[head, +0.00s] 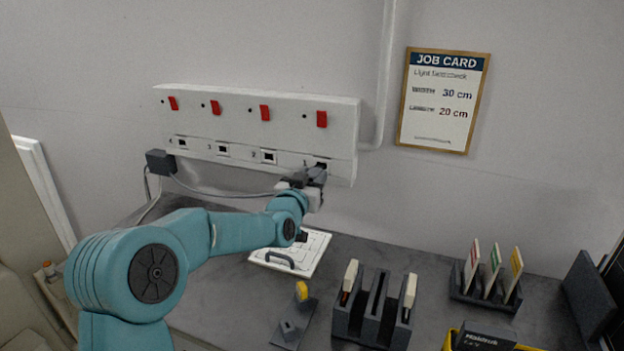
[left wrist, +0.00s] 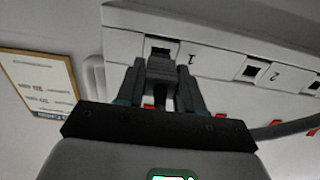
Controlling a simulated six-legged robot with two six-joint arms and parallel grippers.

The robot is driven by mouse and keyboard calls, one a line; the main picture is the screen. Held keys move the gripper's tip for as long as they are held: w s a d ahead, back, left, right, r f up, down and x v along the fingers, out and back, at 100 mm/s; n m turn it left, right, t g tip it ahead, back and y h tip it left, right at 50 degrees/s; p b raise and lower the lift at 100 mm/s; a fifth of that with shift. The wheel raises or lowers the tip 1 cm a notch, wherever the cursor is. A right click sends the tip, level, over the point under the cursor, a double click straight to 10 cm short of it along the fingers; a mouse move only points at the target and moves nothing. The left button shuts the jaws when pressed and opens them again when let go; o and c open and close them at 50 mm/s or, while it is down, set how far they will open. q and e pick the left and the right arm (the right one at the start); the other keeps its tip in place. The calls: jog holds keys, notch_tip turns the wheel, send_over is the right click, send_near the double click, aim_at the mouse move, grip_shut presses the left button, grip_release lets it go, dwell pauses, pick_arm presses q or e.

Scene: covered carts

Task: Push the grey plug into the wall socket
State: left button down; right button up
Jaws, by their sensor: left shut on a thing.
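A white wall panel (head: 240,120) carries a row of sockets below red switches. My left gripper (head: 314,178) is at the rightmost socket, number 1 (head: 321,162). In the left wrist view my left gripper (left wrist: 160,88) is shut on the grey plug (left wrist: 160,68), which lies between the dark fingers. The plug's front end is lined up with the dark opening of socket 1 (left wrist: 164,44) and overlaps its edge. I cannot tell whether its tip is inside. A grey cable (head: 225,193) runs from the gripper to a dark box (head: 160,162) at the left. My right gripper is not in view.
Socket 2 (left wrist: 255,70) beside socket 1 is empty. Below on the dark bench (head: 225,315) lie a white board with a handle (head: 300,255), a dark slotted rack (head: 372,310) and a card holder (head: 487,290). A job card (head: 443,100) hangs at the right.

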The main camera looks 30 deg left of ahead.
aim_at(317, 172)
pick_arm(q)
jog(key=shift+x, duration=1.65)
jog(key=c, duration=1.1)
grip_release()
jog(key=shift+r, duration=0.1)
jog(key=o, duration=0.5)
jog(key=shift+w, duration=0.1)
jog(key=b+v, duration=0.4)
jog(key=v, duration=1.2)
jog(key=shift+d, duration=0.1)
jog(key=shift+s, duration=0.3)
